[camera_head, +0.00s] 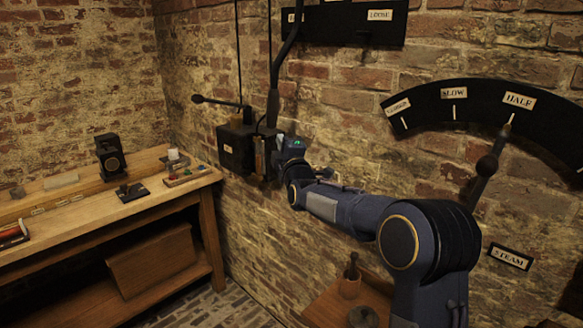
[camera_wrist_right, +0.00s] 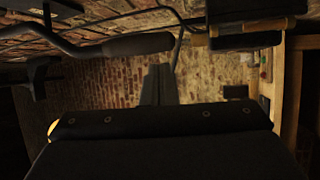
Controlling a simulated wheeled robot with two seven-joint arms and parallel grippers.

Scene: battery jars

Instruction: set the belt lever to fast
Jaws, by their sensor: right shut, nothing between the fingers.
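The belt lever (camera_head: 275,72) is a dark, curved rod hanging from above past the black plate (camera_head: 345,22). The lever's thick handle crosses the upper left of the right wrist view (camera_wrist_right: 130,46). My right gripper (camera_head: 268,155) is below the lever's lower end, in front of the wall box. In the wrist view its fingers (camera_wrist_right: 158,85) are together and empty, apart from the handle. My left gripper is out of view.
A black box (camera_head: 234,152) with a ball-ended arm (camera_head: 215,101) is on the wall beside my right gripper. The steam lever (camera_head: 487,168) points to "HALF" on its arc plate (camera_head: 470,97). A workbench (camera_head: 110,215) stands at left, and a small wooden shelf (camera_head: 325,305) sits below my arm.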

